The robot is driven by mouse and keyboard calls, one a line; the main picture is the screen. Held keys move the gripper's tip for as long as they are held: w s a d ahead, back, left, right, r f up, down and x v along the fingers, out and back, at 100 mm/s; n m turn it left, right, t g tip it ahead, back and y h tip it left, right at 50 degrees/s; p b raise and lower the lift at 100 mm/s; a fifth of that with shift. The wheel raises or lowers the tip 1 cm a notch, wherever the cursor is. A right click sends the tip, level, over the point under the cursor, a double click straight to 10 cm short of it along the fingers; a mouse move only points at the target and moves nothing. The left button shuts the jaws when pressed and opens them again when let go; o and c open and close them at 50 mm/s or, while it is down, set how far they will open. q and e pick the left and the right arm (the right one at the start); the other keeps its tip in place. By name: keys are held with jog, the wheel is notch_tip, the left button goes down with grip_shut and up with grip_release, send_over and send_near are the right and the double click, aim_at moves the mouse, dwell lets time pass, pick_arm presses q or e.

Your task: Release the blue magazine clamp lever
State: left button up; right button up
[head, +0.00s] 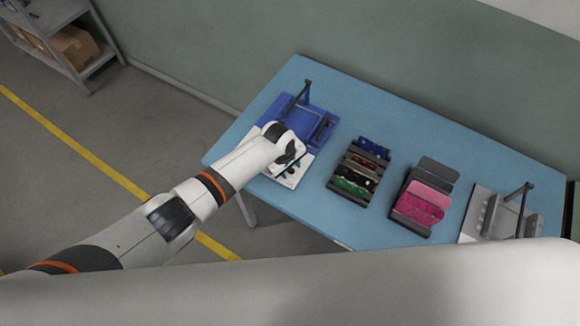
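The blue magazine (291,112) lies at the left end of the blue table. A dark upright lever (304,91) stands at its back edge, and a dark bar (323,128) lies along its right side. My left gripper (290,152) is over the front left part of the magazine, in front of the lever and apart from it. Its fingertips are hard to make out, so I cannot tell whether they are open or touching anything. The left hand hides part of the magazine and the white plate (306,158) in front. My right gripper is out of view.
On the blue table (422,131), a dark rack (349,189) holds red, black, green and blue pieces. Another rack (407,218) holds pink and grey pieces. A grey fixture (481,216) with a dark upright lever (519,191) stands at the right. Bare tabletop separates them.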

pick_arm(q)
jog(key=shift+s, duration=0.1)
jog(key=shift+r, duration=0.5)
notch_tip(320, 180, up, 11)
jog(key=s+a, duration=0.1)
jog(key=a, duration=0.1)
jog(key=shift+s+f, duration=0.1)
jog(key=shift+f, duration=0.05)
